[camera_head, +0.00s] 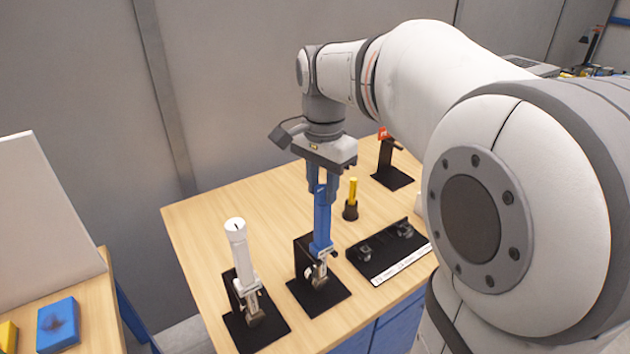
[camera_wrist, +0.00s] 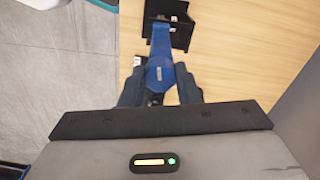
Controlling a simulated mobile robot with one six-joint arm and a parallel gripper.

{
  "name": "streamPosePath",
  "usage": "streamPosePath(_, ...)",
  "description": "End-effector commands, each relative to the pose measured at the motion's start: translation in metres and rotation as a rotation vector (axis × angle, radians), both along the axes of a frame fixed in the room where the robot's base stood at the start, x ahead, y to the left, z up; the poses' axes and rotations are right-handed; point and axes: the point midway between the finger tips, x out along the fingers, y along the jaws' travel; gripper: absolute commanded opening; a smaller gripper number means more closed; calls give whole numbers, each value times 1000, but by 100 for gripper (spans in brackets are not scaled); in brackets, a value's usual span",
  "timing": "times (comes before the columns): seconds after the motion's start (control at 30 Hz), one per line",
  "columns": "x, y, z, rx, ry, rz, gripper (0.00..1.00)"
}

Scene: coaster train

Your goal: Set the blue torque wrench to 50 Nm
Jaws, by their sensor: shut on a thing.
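The blue torque wrench (camera_head: 322,222) stands upright, handle up, in a black stand (camera_head: 319,291) on the wooden table. My gripper (camera_head: 332,192) comes down from above and is shut on the top of its handle. In the wrist view the blue wrench (camera_wrist: 160,72) runs between the two fingers of my gripper (camera_wrist: 160,92) toward the black stand (camera_wrist: 182,32). Any scale or set value on the wrench is too small to read.
A white wrench (camera_head: 238,250) stands in a similar stand to the left. A black tray (camera_head: 375,268) with a white label strip lies to the right. A yellow-handled tool (camera_head: 352,192) and a black stand with a red item (camera_head: 392,172) are behind. The table's left part is clear.

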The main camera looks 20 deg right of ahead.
Motion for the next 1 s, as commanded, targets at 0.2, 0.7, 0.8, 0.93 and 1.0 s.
streamPosePath(0.2, 0, 0, 0, -1, 0, -204, 6)
streamPosePath(0.7, 0, 0, 0, -2, 0, -613, 6)
streamPosePath(0.8, 0, 0, 0, -1, -1, -667, 6)
streamPosePath(0.93, 0, 0, 0, -1, -1, -717, 6)
streamPosePath(1.0, 0, 0, 0, -1, -1, -735, 6)
